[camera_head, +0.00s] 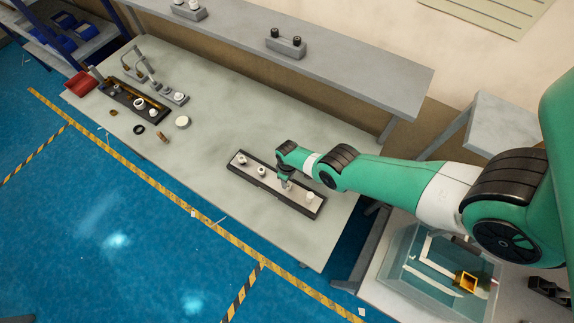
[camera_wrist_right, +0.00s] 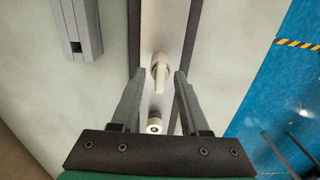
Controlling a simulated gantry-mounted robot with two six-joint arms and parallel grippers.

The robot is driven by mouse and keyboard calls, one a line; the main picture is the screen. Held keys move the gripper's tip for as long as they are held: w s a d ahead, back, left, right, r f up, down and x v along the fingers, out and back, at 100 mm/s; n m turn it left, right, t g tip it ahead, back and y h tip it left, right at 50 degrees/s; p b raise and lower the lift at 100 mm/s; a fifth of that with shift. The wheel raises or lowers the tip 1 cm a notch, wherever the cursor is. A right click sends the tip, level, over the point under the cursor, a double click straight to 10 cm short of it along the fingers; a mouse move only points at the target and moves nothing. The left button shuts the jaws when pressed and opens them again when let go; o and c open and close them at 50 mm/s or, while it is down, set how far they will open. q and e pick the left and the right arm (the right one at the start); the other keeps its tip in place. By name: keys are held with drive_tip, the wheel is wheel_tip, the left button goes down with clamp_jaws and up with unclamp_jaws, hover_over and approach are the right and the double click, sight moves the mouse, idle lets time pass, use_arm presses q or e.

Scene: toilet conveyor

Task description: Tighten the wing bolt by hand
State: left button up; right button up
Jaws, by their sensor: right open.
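A long dark-edged tray (camera_head: 294,199) with a pale inner plate lies near the table's front right edge. Several small pale fittings sit in a row along it. In the right wrist view, a cream, elongated piece (camera_wrist_right: 160,70), which looks like the wing bolt, lies in line with the gap between the open fingertips (camera_wrist_right: 160,74). A round fitting with a dark hole (camera_wrist_right: 154,125) shows lower between the fingers. I cannot tell whether the fingers touch anything. My left gripper is not in view.
A second tray with fittings (camera_head: 133,101) and a red bin (camera_head: 81,84) stand at the table's far left, with loose parts nearby. A raised shelf (camera_head: 345,70) runs along the back. The table (camera_head: 215,110) between the trays is clear. A clear box (camera_head: 400,275) stands lower right.

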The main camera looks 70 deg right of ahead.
clamp_jaws()
drive_tip(key=m, duration=0.4)
drive_tip(key=shift+m, duration=0.4)
drive_tip(key=m, duration=0.4)
drive_tip(key=shift+m, duration=0.4)
drive_tip(key=m, duration=0.4)
drive_tip(key=shift+m, duration=0.3)
